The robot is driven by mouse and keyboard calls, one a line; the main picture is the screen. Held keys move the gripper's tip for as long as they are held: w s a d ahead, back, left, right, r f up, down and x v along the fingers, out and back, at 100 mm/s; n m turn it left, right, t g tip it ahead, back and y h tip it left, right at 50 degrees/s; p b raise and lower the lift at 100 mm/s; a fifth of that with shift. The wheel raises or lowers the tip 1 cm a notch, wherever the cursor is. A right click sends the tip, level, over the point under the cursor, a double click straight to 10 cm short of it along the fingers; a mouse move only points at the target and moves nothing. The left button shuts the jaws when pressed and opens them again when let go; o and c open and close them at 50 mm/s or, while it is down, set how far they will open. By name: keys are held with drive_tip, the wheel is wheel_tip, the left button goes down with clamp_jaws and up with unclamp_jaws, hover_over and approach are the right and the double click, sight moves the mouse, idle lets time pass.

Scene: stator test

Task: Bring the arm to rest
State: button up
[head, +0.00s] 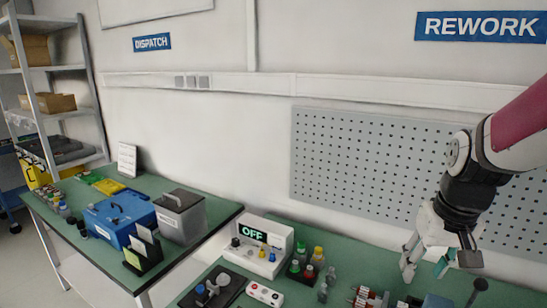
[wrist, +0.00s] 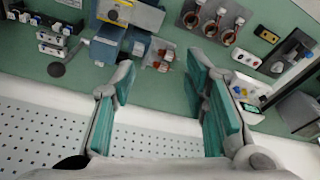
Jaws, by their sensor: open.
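My arm comes in from the right in the head view, and my gripper (head: 426,267) points down over the right-hand green bench (head: 340,262). The fingers are apart. In the wrist view my gripper (wrist: 161,72) shows two teal-padded fingers spread wide with nothing between them. Beyond the fingertips is a blue-grey device (wrist: 128,22) with reddish parts (wrist: 160,54) beside it. The gripper looks clear of these things, but its exact height above the bench cannot be told.
A tester (head: 262,246) reading "OFF" stands on the bench, with several small bottles (head: 312,262) to its right. A pegboard (head: 360,165) covers the wall behind. A second bench at left holds a blue box (head: 120,220) and a grey box (head: 181,217).

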drive_tip(key=s+a+r+n+t, duration=0.2)
drive_tip(key=s+a+r+t, duration=0.1)
drive_tip(key=s+a+r, duration=0.5)
drive_tip(key=shift+s+a+r+n+b, duration=0.3)
drive_tip(key=shift+s+a, duration=1.1)
drive_tip(key=shift+a, duration=0.8)
